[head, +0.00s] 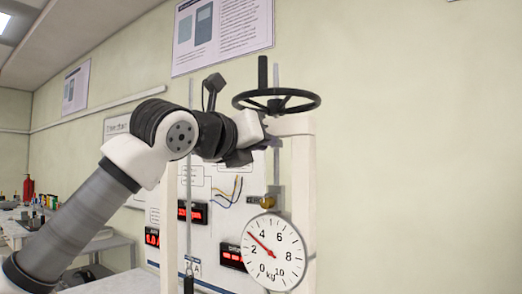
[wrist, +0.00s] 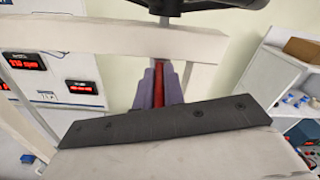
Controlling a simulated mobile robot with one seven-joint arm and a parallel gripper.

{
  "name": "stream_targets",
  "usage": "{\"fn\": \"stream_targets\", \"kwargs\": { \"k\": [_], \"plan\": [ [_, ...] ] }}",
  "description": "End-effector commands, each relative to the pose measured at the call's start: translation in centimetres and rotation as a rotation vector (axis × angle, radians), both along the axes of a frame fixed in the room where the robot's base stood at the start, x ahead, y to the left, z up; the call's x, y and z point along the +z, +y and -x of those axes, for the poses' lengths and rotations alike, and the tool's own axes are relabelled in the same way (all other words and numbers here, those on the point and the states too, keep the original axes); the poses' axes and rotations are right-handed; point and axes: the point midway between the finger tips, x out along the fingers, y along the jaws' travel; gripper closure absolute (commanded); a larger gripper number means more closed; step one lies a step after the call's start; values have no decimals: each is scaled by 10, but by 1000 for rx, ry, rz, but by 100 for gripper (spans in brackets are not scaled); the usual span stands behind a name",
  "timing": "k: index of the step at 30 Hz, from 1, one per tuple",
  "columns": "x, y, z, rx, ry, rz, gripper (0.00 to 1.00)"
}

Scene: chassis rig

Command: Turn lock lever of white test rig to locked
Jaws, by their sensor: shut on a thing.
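The white test rig (head: 303,185) stands upright as a frame, and its white crossbar (wrist: 100,38) spans the wrist view. In the wrist view a narrow red bar, which looks like the lock lever (wrist: 158,88), runs between the two grey fingers of my gripper (wrist: 159,76). The fingers are closed on it, just below the crossbar. The lever's far end and pivot are hidden, so its exact angle cannot be told. In the head view my gripper reaches the rig's top under the handwheel, and the lever is hidden there.
A black handwheel (head: 277,101) with an upright handle sits on top of the rig, close above my gripper. A round dial (head: 273,252) hangs lower in the frame. A panel with red displays (head: 231,257) stands behind.

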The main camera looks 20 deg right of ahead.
Motion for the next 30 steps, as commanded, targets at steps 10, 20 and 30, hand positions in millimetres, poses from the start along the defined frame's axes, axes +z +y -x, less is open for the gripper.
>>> {"fn": "stream_targets", "kwargs": {
  "k": [10,20,30],
  "plan": [
    [2,1,0,17,-3,4,100],
    [2,1,0,17,-2,2,67],
    [0,4,2,16,-1,1,67]
  ]
}}
